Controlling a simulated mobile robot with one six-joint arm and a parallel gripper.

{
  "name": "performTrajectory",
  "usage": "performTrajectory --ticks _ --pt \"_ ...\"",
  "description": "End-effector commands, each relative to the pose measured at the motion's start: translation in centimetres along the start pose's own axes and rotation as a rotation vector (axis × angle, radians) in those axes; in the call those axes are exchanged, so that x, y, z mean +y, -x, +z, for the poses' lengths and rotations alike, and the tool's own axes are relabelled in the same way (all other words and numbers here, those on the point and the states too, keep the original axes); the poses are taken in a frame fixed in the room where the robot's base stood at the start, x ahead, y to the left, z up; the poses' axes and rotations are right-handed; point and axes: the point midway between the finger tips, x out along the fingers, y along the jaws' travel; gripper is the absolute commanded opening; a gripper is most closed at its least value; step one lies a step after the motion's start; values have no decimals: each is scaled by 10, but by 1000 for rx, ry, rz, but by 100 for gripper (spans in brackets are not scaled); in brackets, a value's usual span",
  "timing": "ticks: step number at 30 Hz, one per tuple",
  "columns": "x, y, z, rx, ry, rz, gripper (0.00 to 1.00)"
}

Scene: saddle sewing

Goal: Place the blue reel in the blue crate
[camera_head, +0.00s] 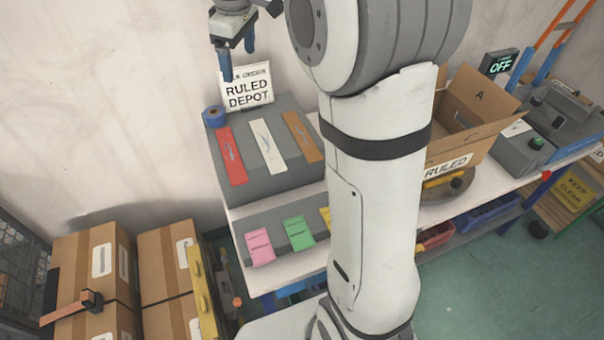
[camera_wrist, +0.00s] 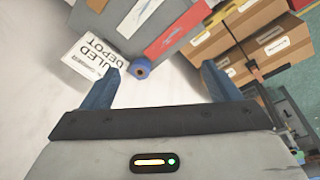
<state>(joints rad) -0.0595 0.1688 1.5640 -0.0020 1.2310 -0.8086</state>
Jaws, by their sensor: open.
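The blue reel (camera_head: 213,117) sits at the back left corner of the grey stepped block on the bench, below the sign. It also shows in the wrist view (camera_wrist: 141,69), lying between the fingers' lines of reach. My gripper (camera_head: 237,60) is open and empty, above the reel and apart from it. Its two blue fingers (camera_wrist: 160,70) are spread wide in the wrist view. A blue crate (camera_head: 485,216) shows under the bench at the right. Another blue edge (camera_head: 288,291) shows under the bench front, partly hidden.
A "RULED DEPOT" sign (camera_head: 248,88) stands close behind the reel. Red, white and orange strips lie on the grey block (camera_head: 285,183). An open cardboard box (camera_head: 465,120) stands on the bench at right. Cartons (camera_head: 95,265) are stacked at lower left. My arm hides the bench's middle.

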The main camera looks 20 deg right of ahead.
Motion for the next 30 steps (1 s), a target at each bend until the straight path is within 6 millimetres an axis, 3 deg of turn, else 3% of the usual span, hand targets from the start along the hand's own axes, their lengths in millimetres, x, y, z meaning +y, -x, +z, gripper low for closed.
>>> performTrajectory --ticks 1,7,12,18,21,24,26,30 --pt "-16 7 19 9 -66 11 83" --pt "-79 9 91 44 -353 41 83" --pt "-136 -8 150 79 -590 59 83" --pt "-183 -34 197 112 -789 69 83" --pt "-196 -42 206 120 -837 70 85" --pt "-197 -45 205 121 -859 70 87" --pt "-190 -43 199 120 -868 72 87" --pt "-154 -38 170 110 -903 83 87"
